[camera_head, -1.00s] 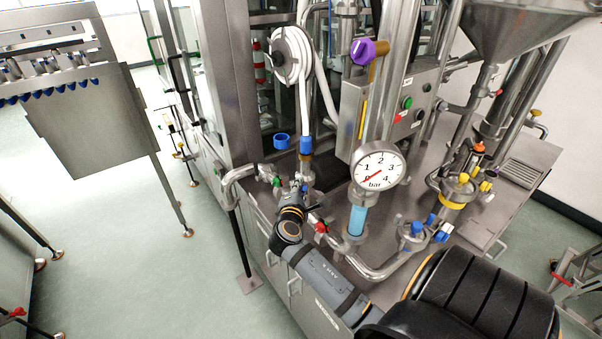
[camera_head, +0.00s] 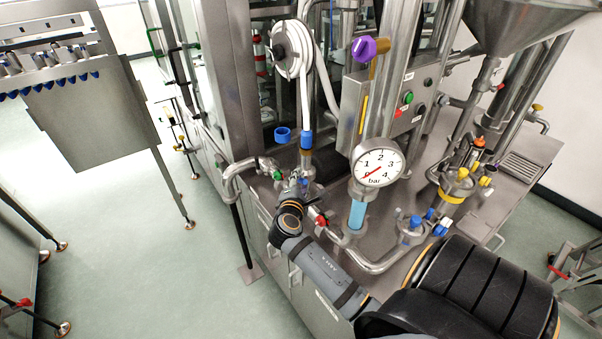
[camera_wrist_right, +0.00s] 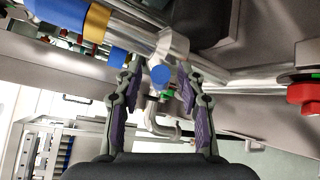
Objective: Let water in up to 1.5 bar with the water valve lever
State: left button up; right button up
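The round pressure gauge (camera_head: 378,166) has a white dial marked in bar, and its red needle points to the lower left, close to 0. It stands above a light blue tube (camera_head: 357,213). My right gripper (camera_head: 296,184) is at the pipe fittings left of the gauge. In the right wrist view its two fingers (camera_wrist_right: 160,72) are spread apart, with a green-tipped fitting (camera_wrist_right: 165,95) and a round blue cap (camera_wrist_right: 160,75) showing in the gap. I cannot tell which part is the water valve lever or whether a finger touches anything. My left gripper is not in view.
A red-ended fitting (camera_head: 321,220) sits on the pipe just right of my right wrist; a red knob also shows in the right wrist view (camera_wrist_right: 304,92). A purple knob (camera_head: 370,48) is above the gauge. Blue-capped fittings (camera_head: 412,225) stand to the right. Open floor lies left.

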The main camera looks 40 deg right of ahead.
jog(key=v, duration=0.7)
dwell(0.4)
